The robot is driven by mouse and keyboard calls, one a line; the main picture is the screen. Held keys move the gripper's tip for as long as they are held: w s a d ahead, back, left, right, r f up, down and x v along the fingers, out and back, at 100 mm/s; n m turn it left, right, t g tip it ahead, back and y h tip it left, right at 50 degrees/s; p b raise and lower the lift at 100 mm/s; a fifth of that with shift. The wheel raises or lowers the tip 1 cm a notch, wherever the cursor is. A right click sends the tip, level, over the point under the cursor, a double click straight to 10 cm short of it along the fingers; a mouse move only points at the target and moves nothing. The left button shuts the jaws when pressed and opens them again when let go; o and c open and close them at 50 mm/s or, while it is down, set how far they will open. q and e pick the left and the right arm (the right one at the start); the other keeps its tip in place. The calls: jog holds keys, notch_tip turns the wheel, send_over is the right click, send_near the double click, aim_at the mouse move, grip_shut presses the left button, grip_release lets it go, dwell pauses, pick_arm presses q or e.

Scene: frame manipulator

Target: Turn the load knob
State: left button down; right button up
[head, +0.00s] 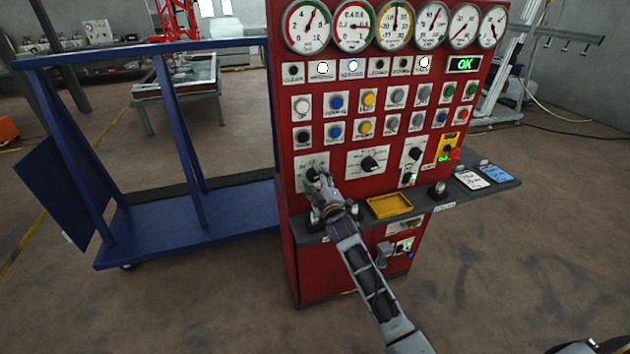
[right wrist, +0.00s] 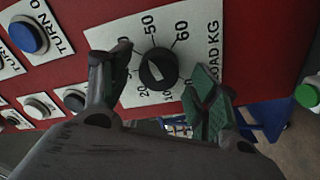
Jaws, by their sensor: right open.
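The load knob (right wrist: 158,68) is a round black knob on a white plate marked "LOAD KG", with numbers such as 50 and 60 around it. In the head view the knob (head: 313,173) sits at the lower left of the red panel, partly hidden by my right gripper. My right gripper (right wrist: 160,92) is open, with one green-padded finger on each side of the knob. The fingertips lie close to the panel; whether they touch the knob cannot be told. My right gripper also shows in the head view (head: 320,184). My left gripper is not in view.
The red control panel (head: 296,240) carries gauges, buttons and another black dial (head: 369,163) right of the load knob. A blue frame cart (head: 190,232) stands at left.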

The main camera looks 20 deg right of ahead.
jog(key=s, duration=1.1)
jog(key=shift+s+d+f, duration=0.15)
jog(key=shift+d+f, duration=0.1)
jog(key=shift+f, duration=0.05)
dwell(0.7)
